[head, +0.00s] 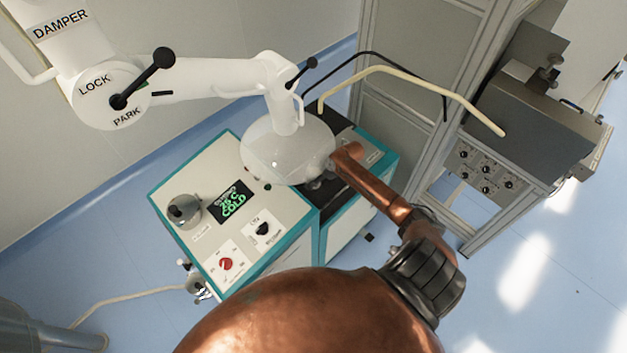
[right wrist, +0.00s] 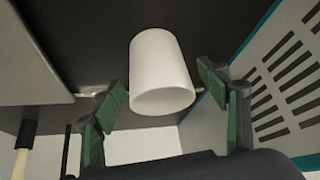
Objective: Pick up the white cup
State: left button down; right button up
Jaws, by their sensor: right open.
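The white cup (right wrist: 160,62) shows in the right wrist view, against a dark surface. A shaded round end of it faces the camera. My right gripper (right wrist: 163,92) is open, with one green-padded finger on each side of the cup and visible gaps between pads and cup. In the head view my copper right arm reaches to the teal-edged machine (head: 175,198), and its end goes in beneath the clear dome hood (head: 285,150). The right fingers are mostly hidden there, and I cannot make out the cup in that view. My left gripper is not in view.
A white jointed extraction arm (head: 200,79) hangs over the machine and carries the dome. A metal knob (head: 184,211) stands on the machine's panel. A grey frame with a control box (head: 487,172) stands to the right. In the wrist view a slotted panel (right wrist: 290,85) is close on the right.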

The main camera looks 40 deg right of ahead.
jog(key=shift+c, duration=0.6)
jog(key=c, duration=1.1)
jog(key=shift+r, duration=0.1)
